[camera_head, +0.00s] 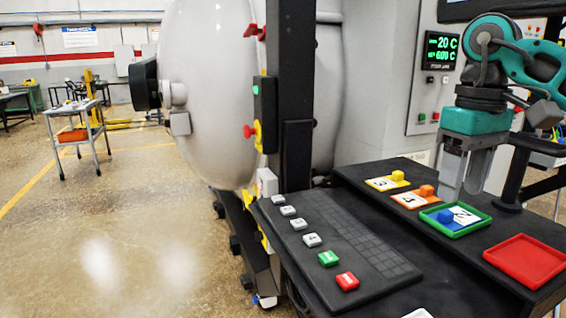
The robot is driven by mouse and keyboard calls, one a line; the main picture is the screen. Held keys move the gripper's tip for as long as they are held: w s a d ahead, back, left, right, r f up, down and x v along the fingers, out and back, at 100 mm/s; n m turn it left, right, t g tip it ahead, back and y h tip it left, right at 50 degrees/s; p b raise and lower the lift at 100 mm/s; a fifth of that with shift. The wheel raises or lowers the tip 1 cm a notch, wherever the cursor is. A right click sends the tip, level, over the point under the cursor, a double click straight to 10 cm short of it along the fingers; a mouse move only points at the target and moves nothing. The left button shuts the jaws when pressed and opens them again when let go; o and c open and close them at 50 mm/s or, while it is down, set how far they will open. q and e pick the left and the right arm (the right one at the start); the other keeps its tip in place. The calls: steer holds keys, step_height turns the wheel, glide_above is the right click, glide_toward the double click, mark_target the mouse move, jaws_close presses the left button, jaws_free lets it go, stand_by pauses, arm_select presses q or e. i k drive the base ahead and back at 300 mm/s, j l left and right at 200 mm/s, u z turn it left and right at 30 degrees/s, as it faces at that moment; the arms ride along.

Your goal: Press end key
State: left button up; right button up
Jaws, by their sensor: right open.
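A black keypad (350,240) lies on the left part of the dark bench. Along its left edge runs a row of several white keys (299,224), then a green key (328,258) and a red key (347,281) at the near end. The lettering on the green and red keys is too small to read, so I cannot tell which one is the end key. My right gripper (463,188) points down with its fingers apart and empty, right of the keypad and away from the keys. In the picture it is just above the green-rimmed tray. My left gripper is out of view.
The green-rimmed tray (482,222) holds a blue block (445,216). Cards with yellow (397,176) and orange (427,190) blocks lie behind it; an empty red tray (527,261) lies at right. The furnace (208,100) and a dark post (290,90) stand behind the keypad.

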mark_target(348, 282)
steer(key=k+j, duration=0.7)
steer(key=k, duration=0.15)
